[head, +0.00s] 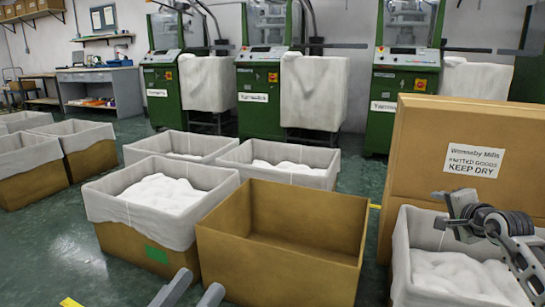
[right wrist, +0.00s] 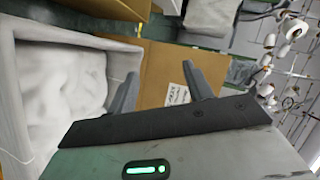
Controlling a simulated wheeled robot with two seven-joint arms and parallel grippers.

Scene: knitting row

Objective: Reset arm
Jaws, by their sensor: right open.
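My left gripper (head: 192,287) shows only as two grey fingertips at the bottom edge of the head view. The fingers are apart with nothing between them, in front of the lined box with the green patch. My right gripper (head: 455,207) is at the right of the head view, over a lined box of white knitted goods (head: 450,275) and in front of the tall cardboard box. In the right wrist view my right gripper (right wrist: 160,90) has its two fingers wide apart and nothing between them. The rest of my left arm is out of view.
An empty open cardboard box (head: 280,265) stands at centre front. A lined box of white goods (head: 160,195) stands left of it. A tall cardboard box (head: 455,150) labelled "KEEP DRY" stands at right. Green machines (head: 260,100) line the back. Bare floor (head: 55,245) lies at front left.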

